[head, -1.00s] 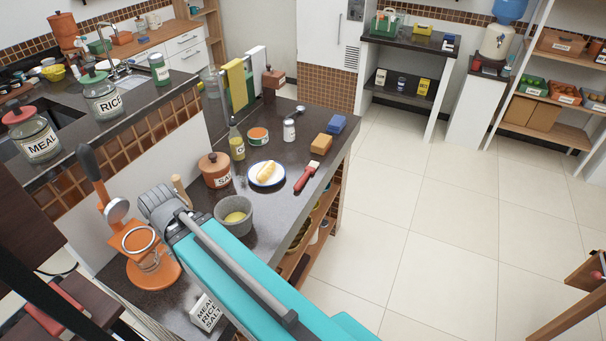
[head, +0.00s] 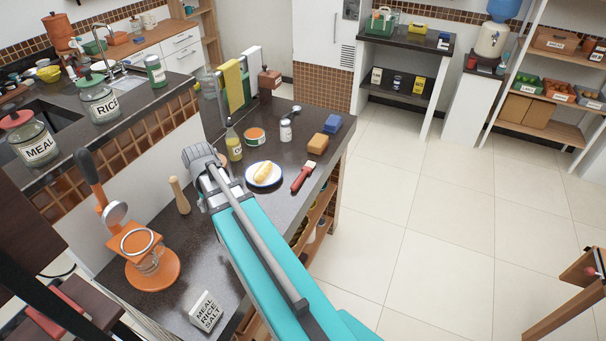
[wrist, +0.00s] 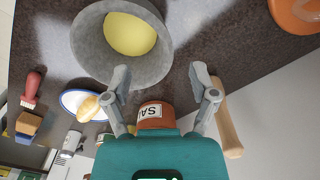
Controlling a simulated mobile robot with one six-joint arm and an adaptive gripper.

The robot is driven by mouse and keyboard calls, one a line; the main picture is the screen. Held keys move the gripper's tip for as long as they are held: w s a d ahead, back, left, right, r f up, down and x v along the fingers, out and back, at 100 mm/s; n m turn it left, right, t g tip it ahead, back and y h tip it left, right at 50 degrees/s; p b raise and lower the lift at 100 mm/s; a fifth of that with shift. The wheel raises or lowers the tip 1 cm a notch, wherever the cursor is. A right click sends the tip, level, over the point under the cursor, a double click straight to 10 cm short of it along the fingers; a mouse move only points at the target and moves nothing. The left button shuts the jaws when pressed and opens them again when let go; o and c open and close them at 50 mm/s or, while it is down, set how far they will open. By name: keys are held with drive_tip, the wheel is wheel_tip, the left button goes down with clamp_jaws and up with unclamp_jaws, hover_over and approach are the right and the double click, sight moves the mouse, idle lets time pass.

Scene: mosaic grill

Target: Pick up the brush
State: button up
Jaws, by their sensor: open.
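The brush (head: 303,176) lies on the dark counter near its right edge, with a red handle and a pale bristle end. It also shows in the wrist view (wrist: 32,88) at the far left, apart from my gripper. My gripper (wrist: 158,72) is open with nothing between its fingers. In the wrist view its fingers are beside a grey bowl (wrist: 85,45) holding something yellow. In the head view my arm hides the bowl, and the fingertips cannot be made out.
A plate (head: 250,181) with a bread roll sits left of the brush. An orange sponge (head: 318,143) and a blue block (head: 332,123) lie behind it. The salt pot (wrist: 155,113) is close to my gripper.

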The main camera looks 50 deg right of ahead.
drive_tip(key=d+r+m+p, duration=0.1)
drive_tip(key=d+m, duration=0.4)
drive_tip(key=d, duration=1.4)
drive_tip(key=m, duration=0.4)
hover_over(297, 181)
drive_tip(key=shift+w+d+r+p, duration=0.1)
drive_tip(key=shift+r+p, duration=0.2)
drive_tip(key=shift+r, duration=0.1)
drive_tip(key=shift+f, duration=0.15)
wheel_tip(297, 181, down, 8)
drive_tip(key=b, duration=0.8)
drive_tip(key=shift+f+b, duration=0.2)
drive_tip(key=shift+b, duration=0.15)
drive_tip(key=shift+f, duration=0.1)
drive_tip(key=shift+f+b, duration=2.5)
drive_tip(key=shift+b, duration=0.1)
clamp_jaws()
